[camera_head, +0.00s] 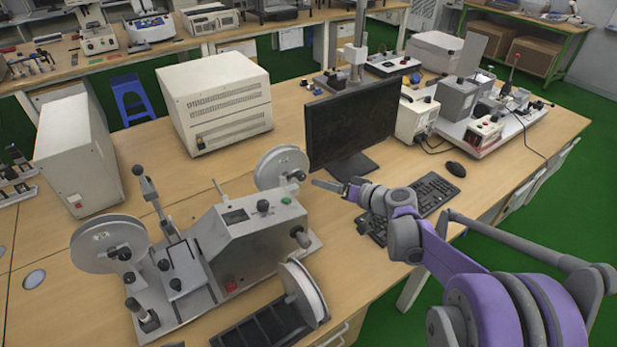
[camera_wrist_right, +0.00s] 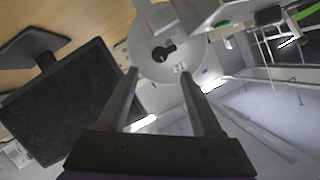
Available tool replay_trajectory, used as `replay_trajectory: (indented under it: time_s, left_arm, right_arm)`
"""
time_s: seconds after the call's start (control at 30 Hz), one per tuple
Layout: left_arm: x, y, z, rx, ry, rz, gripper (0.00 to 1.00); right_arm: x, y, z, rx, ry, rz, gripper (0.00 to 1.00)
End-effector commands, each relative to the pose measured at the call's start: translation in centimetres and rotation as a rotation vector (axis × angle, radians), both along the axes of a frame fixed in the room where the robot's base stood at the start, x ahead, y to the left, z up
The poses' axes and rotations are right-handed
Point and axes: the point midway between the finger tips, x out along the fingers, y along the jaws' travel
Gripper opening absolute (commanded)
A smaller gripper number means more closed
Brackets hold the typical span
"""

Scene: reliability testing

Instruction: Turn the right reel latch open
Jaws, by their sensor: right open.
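The tape machine (camera_head: 245,250) stands on the wooden table. Its right reel (camera_head: 276,160), a pale grey disc, stands upright at the machine's right rear end. The reel latch (camera_head: 297,175) is a small dark piece near the reel's lower right side. In the right wrist view the reel (camera_wrist_right: 147,62) faces me, with the dark latch (camera_wrist_right: 165,52) near its middle. My right gripper (camera_head: 334,187) is open and empty, a little to the right of the reel. In the wrist view its fingers (camera_wrist_right: 159,75) point toward the reel, apart from the latch. My left gripper is not in view.
A monitor (camera_head: 350,125) stands close behind my right gripper. A keyboard (camera_head: 425,203) lies under the right arm, with a mouse (camera_head: 455,169) beside it. A left reel (camera_head: 100,245) and a front reel (camera_head: 303,292) stand at the machine.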

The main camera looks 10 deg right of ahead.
Motion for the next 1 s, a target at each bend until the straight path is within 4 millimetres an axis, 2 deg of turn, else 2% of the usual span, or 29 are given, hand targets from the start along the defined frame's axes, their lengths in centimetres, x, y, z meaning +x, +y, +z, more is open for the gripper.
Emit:
replay_trajectory:
  time_s: [0.2,0.4,0.6,0.87,1.0]
  left_arm:
    - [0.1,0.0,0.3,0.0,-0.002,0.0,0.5]
    - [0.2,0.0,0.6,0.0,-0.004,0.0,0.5]
    - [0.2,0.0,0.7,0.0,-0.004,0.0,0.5]
    - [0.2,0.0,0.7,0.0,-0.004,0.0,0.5]
    - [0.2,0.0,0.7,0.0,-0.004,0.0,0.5]
  right_arm:
    - [3.4,2.5,-1.3,0.001,0.001,0.004,0.67]
    - [5.8,4.1,-2.3,0.0,0.001,0.001,0.67]
    - [6.8,4.9,-2.7,0.0,0.002,0.001,0.67]
    - [6.8,4.9,-2.8,0.0,0.002,0.0,0.67]
    - [6.8,4.9,-2.8,0.0,0.002,0.0,0.43]
